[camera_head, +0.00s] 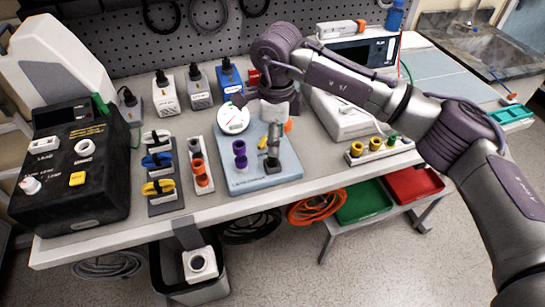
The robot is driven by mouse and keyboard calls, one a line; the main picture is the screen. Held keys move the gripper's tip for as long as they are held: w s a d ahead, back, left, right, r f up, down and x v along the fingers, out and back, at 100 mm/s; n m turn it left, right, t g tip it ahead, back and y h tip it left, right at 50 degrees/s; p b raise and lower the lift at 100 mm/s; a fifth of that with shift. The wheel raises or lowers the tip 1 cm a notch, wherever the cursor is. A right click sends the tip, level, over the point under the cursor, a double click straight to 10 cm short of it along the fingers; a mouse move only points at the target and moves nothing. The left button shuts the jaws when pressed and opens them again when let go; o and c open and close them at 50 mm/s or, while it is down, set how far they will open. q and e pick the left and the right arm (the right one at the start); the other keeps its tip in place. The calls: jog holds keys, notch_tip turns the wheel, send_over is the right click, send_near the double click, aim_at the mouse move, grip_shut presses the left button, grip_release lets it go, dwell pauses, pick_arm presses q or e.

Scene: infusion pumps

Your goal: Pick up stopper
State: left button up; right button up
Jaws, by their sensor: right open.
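Several small coloured knob-shaped pieces could be the stopper; I cannot tell which. A purple piece (239,155) stands on the pale blue board (260,182). Orange-red pieces (202,178) stand in a narrow white holder at left. My right gripper (273,150) points down over the blue board, right of the purple piece. It is open, close to a dark grey block (275,163) on the board. Whether it touches the block is unclear, as the gripper covers part of that area. My left gripper is out of view.
A round white dial (233,118) stands at the board's back edge. A black control box (70,165) and a holder of coloured clips (160,185) are at left. A bin (190,270) is below the table edge; green (364,202) and red trays (413,185) are on a lower shelf.

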aim_at(272, 161)
jog(key=f, duration=0.1)
jog(key=f+p, duration=0.1)
jog(key=f, duration=0.1)
jog(key=f+p, duration=0.1)
jog(key=shift+w+a+f, duration=0.15)
jog(key=shift+a+f, duration=0.15)
jog(key=shift+a, duration=0.1)
jog(key=shift+f, duration=0.6)
jog(key=c, duration=1)
